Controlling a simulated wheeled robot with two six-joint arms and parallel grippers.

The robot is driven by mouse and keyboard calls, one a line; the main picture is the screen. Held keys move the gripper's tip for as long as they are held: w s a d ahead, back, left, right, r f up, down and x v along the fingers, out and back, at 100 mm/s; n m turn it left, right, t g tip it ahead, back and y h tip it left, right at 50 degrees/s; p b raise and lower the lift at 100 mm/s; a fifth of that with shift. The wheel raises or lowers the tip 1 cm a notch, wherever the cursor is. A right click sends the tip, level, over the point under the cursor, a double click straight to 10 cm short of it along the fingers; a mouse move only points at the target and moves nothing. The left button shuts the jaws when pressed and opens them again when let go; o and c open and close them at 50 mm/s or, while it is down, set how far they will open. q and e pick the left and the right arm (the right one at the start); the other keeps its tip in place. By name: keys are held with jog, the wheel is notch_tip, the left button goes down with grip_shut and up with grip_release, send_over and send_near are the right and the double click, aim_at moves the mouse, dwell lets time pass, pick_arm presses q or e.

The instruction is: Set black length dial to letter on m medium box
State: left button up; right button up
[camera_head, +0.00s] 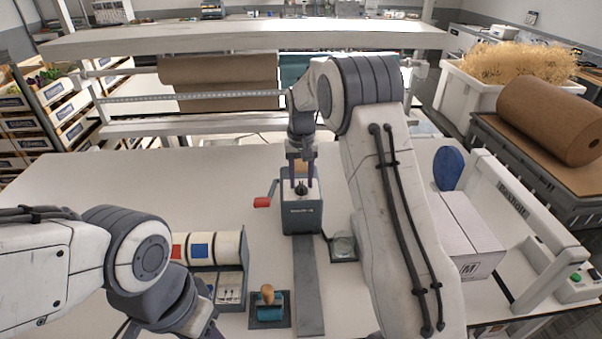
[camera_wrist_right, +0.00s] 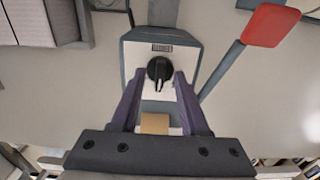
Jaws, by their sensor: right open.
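The black length dial (camera_head: 301,187) sits on the pale top of a grey dispenser (camera_head: 301,220) with a red-handled lever on its left. The right wrist view shows the black dial (camera_wrist_right: 159,69) with its raised grip bar. My right gripper (camera_head: 301,176) reaches down over the dispenser. In the right wrist view its open fingers (camera_wrist_right: 158,84) flank the dial's near side, with gaps visible. The dial's letter markings are too small to read. The box marked M (camera_head: 456,222) stands at the right, partly behind my right arm. My left gripper is out of view.
The red lever handle (camera_head: 262,202) sticks out beside the dispenser. A grey strip (camera_head: 309,285) runs from the dispenser toward the near edge. A blue stamp-like tool (camera_head: 268,310) and a roll holder (camera_head: 229,262) stand left of the strip. The table's back left is clear.

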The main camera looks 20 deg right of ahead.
aim_at(301, 184)
jog(key=shift+r, duration=0.45)
notch_tip(301, 184, up, 10)
jog(key=b, duration=0.2)
jog(key=shift+f, duration=0.25)
jog(key=s+a+f+n+b, duration=0.3)
jog(key=s+a+n, duration=0.3)
jog(key=s+a, duration=1.1)
jog(key=s+f+n, duration=0.2)
jog(key=s+f, duration=0.1)
jog(key=s, duration=0.7)
jog(key=s+f+n+y+b, duration=0.1)
jog(key=s+f, duration=0.3)
jog(key=s, duration=0.5)
jog(key=shift+s+a+f+n, duration=0.25)
jog(key=shift+s+a+n, duration=0.15)
jog(key=shift+n, duration=0.4)
